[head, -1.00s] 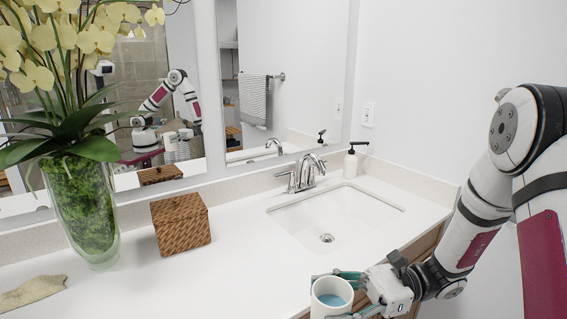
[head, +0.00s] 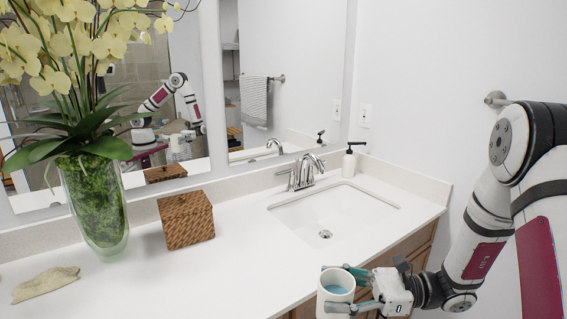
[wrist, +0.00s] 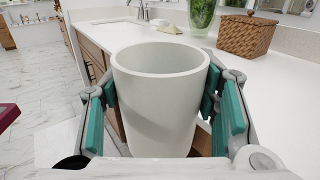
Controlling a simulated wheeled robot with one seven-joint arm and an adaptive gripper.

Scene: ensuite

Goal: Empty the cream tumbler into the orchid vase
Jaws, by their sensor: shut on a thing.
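The cream tumbler (head: 331,305) is upright at the lower middle of the head view, with blue liquid inside. My gripper (head: 347,289) is shut on it, with teal finger pads on both sides of its wall. The orchid vase (head: 97,212) is clear glass with green moss and yellow orchids, standing upright on the counter at the left. The vase (wrist: 202,15) also shows at the top of the wrist view, well apart from the tumbler.
A woven box (head: 186,220) stands on the white counter (head: 230,262) right of the vase. The sink (head: 333,213), faucet (head: 305,172) and soap bottle (head: 349,163) are at the right. The counter's middle front is clear.

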